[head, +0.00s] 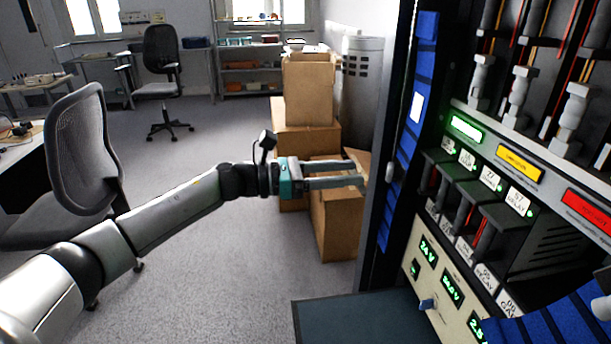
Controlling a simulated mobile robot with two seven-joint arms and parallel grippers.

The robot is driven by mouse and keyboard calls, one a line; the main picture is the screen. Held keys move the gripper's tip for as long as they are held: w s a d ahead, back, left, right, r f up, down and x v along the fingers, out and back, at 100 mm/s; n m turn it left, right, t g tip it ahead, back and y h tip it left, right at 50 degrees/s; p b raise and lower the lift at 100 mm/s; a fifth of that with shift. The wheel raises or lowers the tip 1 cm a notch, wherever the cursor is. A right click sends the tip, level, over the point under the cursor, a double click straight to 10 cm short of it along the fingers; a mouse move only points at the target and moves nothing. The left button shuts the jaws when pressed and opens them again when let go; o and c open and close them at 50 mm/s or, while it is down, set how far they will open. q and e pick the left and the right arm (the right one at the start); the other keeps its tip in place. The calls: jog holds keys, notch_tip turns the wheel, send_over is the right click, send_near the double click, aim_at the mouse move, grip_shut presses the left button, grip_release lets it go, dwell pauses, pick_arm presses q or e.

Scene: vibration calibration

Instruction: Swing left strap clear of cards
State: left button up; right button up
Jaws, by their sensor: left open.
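A blue segmented strap (408,145) with a white label hangs down the left side of the rack, left of the cards and apart from them in this view. The dark cards (466,187) with white labels and green lights sit in a row in the rack. My left gripper (358,173) is left of the strap, its two fingers pointing right at the rack, open with nothing visible between them. A gap shows between the fingertips and the strap. A second blue segmented strap (550,328) crosses the bottom right corner, partly cut off. My right gripper is not in view.
The rack has lit green, yellow and red panels (519,163) and a cream panel with green readouts (440,275). Cardboard boxes (308,90) stand behind my left gripper. A dark mat (350,318) lies below the rack. Office chairs (85,150) stand left; the middle floor is clear.

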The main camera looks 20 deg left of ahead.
pick_arm(q)
jog(key=v, duration=0.8)
jog(key=shift+s+a+b, duration=0.15)
jog(key=shift+s+b, duration=0.05)
jog(key=shift+b, duration=0.1)
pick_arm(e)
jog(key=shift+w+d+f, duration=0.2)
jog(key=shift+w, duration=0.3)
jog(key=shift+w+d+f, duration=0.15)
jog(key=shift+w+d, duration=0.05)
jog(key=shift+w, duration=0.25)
pick_arm(q)
jog(key=shift+c, duration=0.2)
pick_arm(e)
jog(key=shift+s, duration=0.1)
